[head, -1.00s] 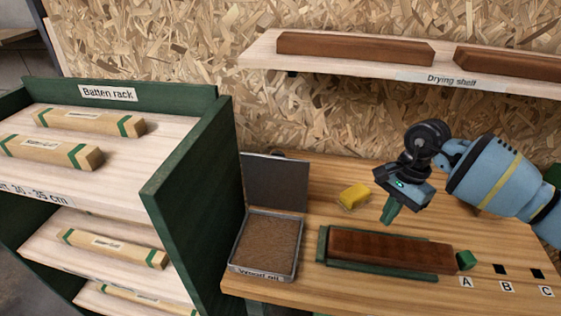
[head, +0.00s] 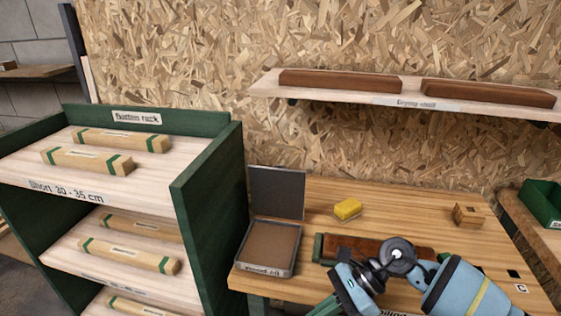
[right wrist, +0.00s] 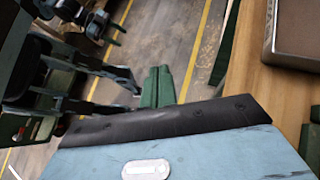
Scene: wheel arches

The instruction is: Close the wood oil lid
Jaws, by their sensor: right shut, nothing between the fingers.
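The wood oil tin (head: 243,262) stands at the left end of the workbench, a shallow grey box with a brown inside. Its flat grey lid (head: 276,192) stands open, upright at the tin's back edge. A corner of the tin also shows at the top right of the right wrist view (right wrist: 272,40). My right gripper (head: 328,308) is low at the bottom edge of the head view, in front of the bench and to the right of the tin, apart from it. In the right wrist view its green fingers (right wrist: 158,86) are together and empty. My left gripper is not in view.
A dark red-brown batten (head: 400,246) lies in a green holder, partly hidden by my right arm. A yellow sponge (head: 347,209) and a small wooden block (head: 468,215) lie behind it. The green batten rack (head: 209,200) stands close left of the tin. The drying shelf (head: 410,101) hangs above.

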